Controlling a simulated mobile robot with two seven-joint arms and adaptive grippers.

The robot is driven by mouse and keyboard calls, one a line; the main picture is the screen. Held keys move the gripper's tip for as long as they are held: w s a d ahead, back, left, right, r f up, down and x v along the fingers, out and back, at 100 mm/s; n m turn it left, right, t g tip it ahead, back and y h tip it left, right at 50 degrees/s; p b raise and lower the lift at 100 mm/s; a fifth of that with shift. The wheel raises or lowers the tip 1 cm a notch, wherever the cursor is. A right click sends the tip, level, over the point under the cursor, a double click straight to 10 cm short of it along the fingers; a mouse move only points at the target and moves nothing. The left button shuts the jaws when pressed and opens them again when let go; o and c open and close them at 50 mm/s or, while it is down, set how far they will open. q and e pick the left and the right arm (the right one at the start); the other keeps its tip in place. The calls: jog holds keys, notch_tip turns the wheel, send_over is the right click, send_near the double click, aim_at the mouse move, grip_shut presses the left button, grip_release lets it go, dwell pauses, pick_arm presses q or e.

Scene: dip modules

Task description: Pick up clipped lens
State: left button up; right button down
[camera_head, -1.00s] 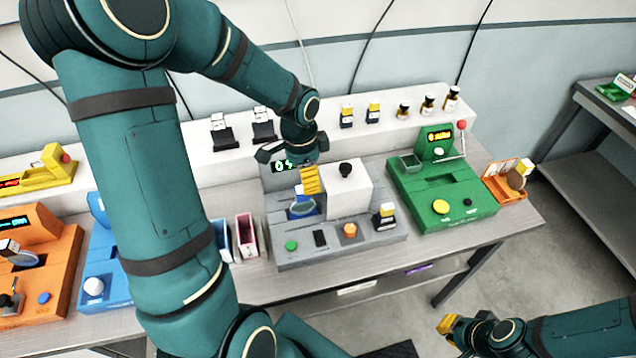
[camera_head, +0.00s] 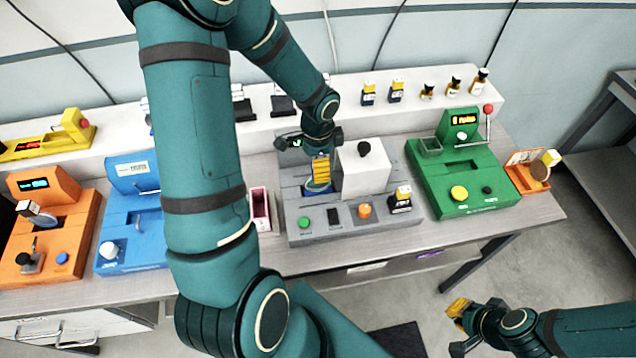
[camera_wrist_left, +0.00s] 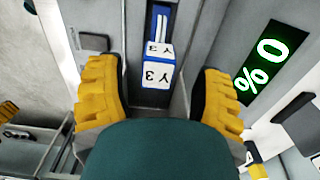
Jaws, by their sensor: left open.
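The lens (camera_head: 316,188) shows as a blue disc at the grey machine (camera_head: 300,238), left of its white block. My left gripper (camera_head: 320,168) is right above it, pointing down, and hides its upper part. In the left wrist view a white and blue clip marked Y3 (camera_wrist_left: 157,73) lies between the two yellow fingers of my left gripper (camera_wrist_left: 157,88). The fingers are open, with a gap on both sides of the clip. The disc itself does not show clearly there. My right gripper (camera_head: 458,308) hangs low at the right, apart from the table; its jaw opening is unclear.
The white block (camera_head: 365,175) with a black knob stands close right of my left gripper. A green machine (camera_head: 460,190) is to the right, blue (camera_head: 135,225) and orange (camera_head: 45,245) ones to the left. Small bottles (camera_head: 453,86) stand on the white shelf behind.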

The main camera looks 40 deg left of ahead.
pick_arm(q)
send_over(312, 189)
jog(key=w, duration=0.2)
jog(key=f, duration=0.4)
jog(key=shift+s+d, duration=0.2)
jog(key=shift+d, duration=0.15)
grip_shut()
